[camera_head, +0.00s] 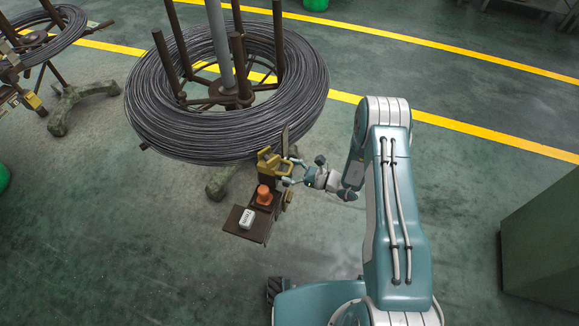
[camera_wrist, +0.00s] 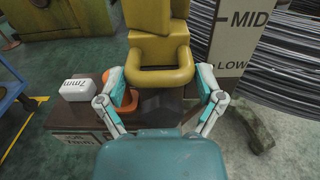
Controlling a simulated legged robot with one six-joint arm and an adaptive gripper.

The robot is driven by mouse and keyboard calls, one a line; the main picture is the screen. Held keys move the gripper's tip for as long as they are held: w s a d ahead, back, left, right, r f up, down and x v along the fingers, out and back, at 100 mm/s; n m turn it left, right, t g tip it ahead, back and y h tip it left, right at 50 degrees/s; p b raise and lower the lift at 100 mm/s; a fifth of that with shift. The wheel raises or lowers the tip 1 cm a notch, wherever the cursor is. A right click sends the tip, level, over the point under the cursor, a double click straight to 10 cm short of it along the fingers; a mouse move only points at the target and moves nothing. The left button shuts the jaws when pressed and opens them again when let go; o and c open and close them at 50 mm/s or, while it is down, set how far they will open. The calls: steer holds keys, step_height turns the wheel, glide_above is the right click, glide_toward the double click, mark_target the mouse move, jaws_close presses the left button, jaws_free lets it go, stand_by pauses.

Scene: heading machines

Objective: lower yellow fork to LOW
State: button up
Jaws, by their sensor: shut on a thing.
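The yellow fork (camera_head: 268,161) is at the near edge of the wire coil in the head view. In the wrist view the yellow fork (camera_wrist: 160,48) rises at top centre, with a looped handle at its lower end. My gripper (camera_head: 287,172) reaches it from the right. In the wrist view my gripper (camera_wrist: 160,80) has a finger on each side of the handle and is shut on it. A pale scale plate (camera_wrist: 236,38) marked MID and LOW stands just right of the fork. The handle appears near the LOW mark's height in the picture; the true level is unclear.
A large wire coil (camera_head: 150,105) on a post stand is behind the fork. An orange piece (camera_head: 264,194) and a white block (camera_head: 247,219) are on the brown base (camera_head: 234,222) below it. A green box (camera_head: 545,235) stands far right. Floor between is open.

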steer(key=shift+w+d+f, duration=0.1)
steer(key=shift+f, duration=0.05)
steer(key=o, duration=1)
steer(key=shift+w, duration=0.1)
steer(key=shift+o, duration=0.2)
steer(key=v, duration=1.2)
